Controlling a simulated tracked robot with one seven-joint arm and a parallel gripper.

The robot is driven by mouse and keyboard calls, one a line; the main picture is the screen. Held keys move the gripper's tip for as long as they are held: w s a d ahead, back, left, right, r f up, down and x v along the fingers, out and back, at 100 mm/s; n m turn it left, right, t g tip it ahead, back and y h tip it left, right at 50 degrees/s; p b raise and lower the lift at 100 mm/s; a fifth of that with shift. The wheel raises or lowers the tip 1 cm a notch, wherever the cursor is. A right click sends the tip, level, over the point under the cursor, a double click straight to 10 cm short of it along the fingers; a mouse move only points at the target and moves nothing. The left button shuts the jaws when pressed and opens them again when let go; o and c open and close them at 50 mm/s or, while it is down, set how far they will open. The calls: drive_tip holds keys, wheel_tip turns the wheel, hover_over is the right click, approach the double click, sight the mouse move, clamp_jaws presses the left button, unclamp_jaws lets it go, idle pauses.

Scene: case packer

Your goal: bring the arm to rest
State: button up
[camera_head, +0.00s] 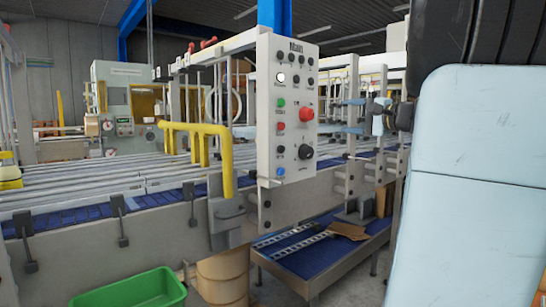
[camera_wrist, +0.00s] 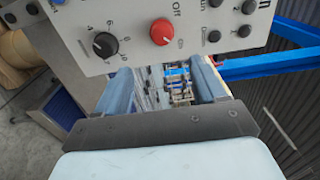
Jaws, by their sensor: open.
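My gripper (camera_head: 350,116) shows in the head view just right of the control panel, its two pale blue fingers apart and pointing left. In the wrist view the open gripper (camera_wrist: 162,76) has nothing between its fingers; only distant machinery shows through the gap. The grey-white control panel (camera_head: 265,125) stands upright at the middle of the head view. In the wrist view the panel (camera_wrist: 135,40) spans the top, tilted, with its red knob (camera_wrist: 163,32) and black dial (camera_wrist: 104,44) above the fingertips. I cannot tell how far the fingertips are from the panel. My pale arm fills the head view's right side.
A yellow rail (camera_head: 226,160) stands left of the panel, beside the conveyor (camera_head: 90,180). A green bin (camera_head: 130,292) is at the lower left, next to a tan drum (camera_head: 222,275). A low blue-topped table (camera_head: 320,268) stands below the panel. Blue beams show behind.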

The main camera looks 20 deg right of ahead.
drive_tip(key=s+a+f+n+g, duration=0.35)
drive_tip(key=a+f, duration=0.25)
drive_tip(key=a, duration=0.4)
drive_tip(key=s+a+f+n+g, duration=0.4)
drive_tip(key=a+f, duration=0.3)
drive_tip(key=a, duration=0.4)
drive_tip(key=s+a+f+n+g+h, duration=0.4)
drive_tip(key=s+f+n+h, duration=0.2)
drive_tip(key=s+f, duration=0.5)
drive_tip(key=shift+s+a+f+n, duration=0.35)
drive_tip(key=shift+s+a, duration=0.05)
drive_tip(key=shift+s, duration=0.7)
drive_tip(key=shift+o, duration=0.4)
